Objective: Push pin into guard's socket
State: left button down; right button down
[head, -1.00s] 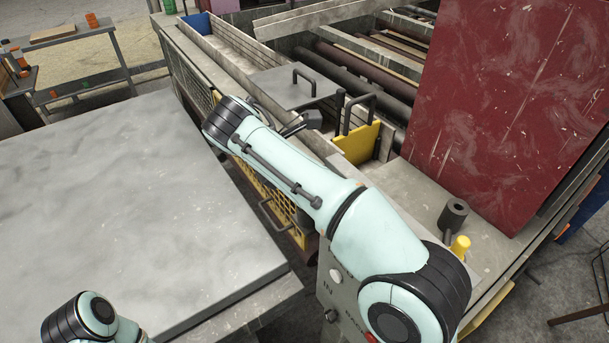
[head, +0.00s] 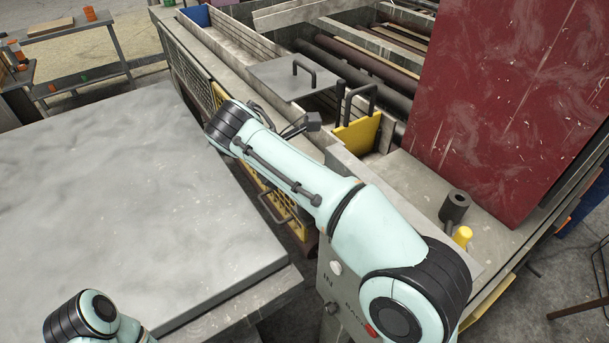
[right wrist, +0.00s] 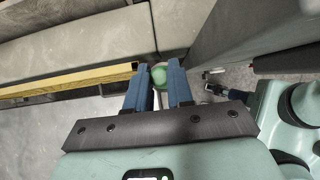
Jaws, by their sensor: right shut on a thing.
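In the right wrist view my right gripper (right wrist: 158,80), with blue fingers, is shut on a small green rounded thing (right wrist: 158,76), which looks like the pin's knob. The rest of the pin is hidden. The yellow mesh guard (head: 291,214) with a dark handle (head: 272,207) stands on the machine's near side, partly behind my right arm. A yellow edge (right wrist: 65,83) lies left of the fingers in the right wrist view; I cannot tell if it is the guard's. I cannot make out the socket. My left gripper is outside the head view.
A large grey stack or table (head: 120,190) fills the left. The machine has a grey lid (head: 290,82), a yellow plate (head: 357,133) and rollers behind. A dark red panel (head: 500,100) stands right. A dark cylinder (head: 454,207) and a yellow knob (head: 462,236) sit on the machine top.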

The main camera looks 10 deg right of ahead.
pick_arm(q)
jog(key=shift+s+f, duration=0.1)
pick_arm(e)
jog(key=shift+f, duration=0.25)
jog(key=c, duration=0.9)
grip_release()
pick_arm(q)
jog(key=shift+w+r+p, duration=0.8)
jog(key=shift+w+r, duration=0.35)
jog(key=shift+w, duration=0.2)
pick_arm(e)
jog(key=shift+v, duration=6.75)
